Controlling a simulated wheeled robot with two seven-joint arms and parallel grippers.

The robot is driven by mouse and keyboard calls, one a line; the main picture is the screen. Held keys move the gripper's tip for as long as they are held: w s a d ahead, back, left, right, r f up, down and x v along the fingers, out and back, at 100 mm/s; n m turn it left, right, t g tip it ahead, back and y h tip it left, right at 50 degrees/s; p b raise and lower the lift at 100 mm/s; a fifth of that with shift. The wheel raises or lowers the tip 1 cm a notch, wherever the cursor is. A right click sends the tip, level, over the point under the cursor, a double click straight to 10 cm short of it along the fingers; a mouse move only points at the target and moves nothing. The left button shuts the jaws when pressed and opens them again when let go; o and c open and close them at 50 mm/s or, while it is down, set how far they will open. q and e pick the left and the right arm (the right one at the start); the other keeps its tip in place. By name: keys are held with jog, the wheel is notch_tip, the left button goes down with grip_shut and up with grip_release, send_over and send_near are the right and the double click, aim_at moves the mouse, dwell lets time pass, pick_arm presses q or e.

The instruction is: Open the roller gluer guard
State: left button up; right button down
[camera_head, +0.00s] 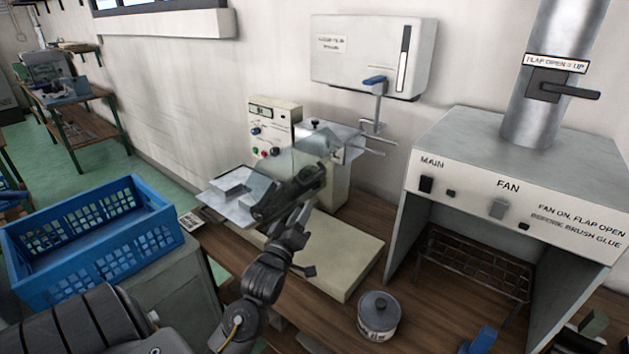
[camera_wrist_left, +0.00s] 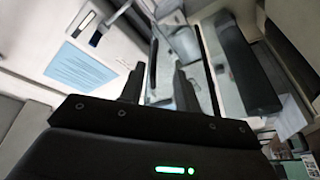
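The roller gluer (camera_head: 275,118) stands against the wall, a beige machine with a small display, knobs and coloured buttons. Its guard (camera_head: 303,152) looks like a clear panel in front of the rollers; its outline is faint, and I cannot tell how far it is raised. My right gripper is not in view.
A metal plate (camera_head: 232,192) and a pale board (camera_head: 345,255) lie around the gluer's front. A grey pot (camera_head: 378,312) stands on the wooden bench. A fume hood (camera_head: 505,185) is at right, a blue crate (camera_head: 95,235) at left, and a white wall box (camera_head: 372,55) above.

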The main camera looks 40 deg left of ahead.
aim_at(314, 179)
pick_arm(q)
jog(key=shift+t, duration=0.3)
jog(key=p+x, duration=0.1)
jog(key=x, duration=0.2)
jog(key=r+x, duration=0.1)
jog(key=x, duration=0.2)
jog(key=p+x, duration=0.1)
jog(key=x, duration=0.3)
jog(key=shift+s+a+r+p, duration=0.25)
jog(key=shift+s+p, duration=0.05)
jog(key=shift+w+a+r, duration=0.1)
jog(key=shift+w+a, duration=0.15)
jog(key=shift+w, duration=0.45)
grip_shut()
